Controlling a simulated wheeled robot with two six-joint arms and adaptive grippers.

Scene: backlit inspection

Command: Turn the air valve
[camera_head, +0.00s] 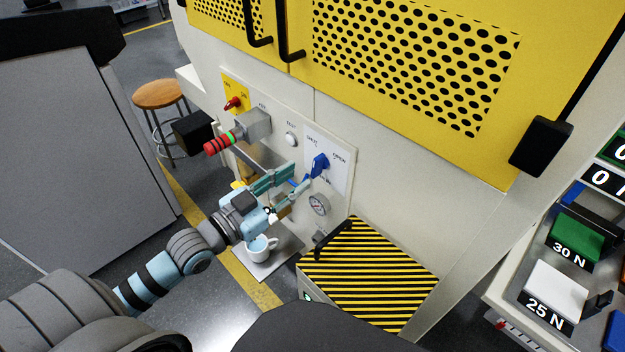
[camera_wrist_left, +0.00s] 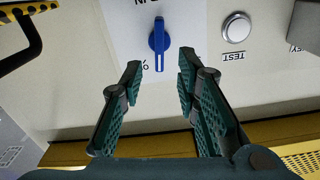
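The air valve is a blue lever handle (camera_head: 320,165) on a white plate (camera_head: 340,172) of the machine's front panel. The plate has a "SHUT" label at its upper left and an "OPEN" label at its right. My left gripper (camera_head: 297,176) is just left of the handle and below it, with its fingers apart. In the left wrist view the blue handle (camera_wrist_left: 158,37) stands vertical in the picture, beyond the open fingertips (camera_wrist_left: 160,72). A gap shows between the fingers and the handle, and nothing is between the fingers. My right gripper is not in view.
A striped box top (camera_head: 370,268) projects below the panel.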

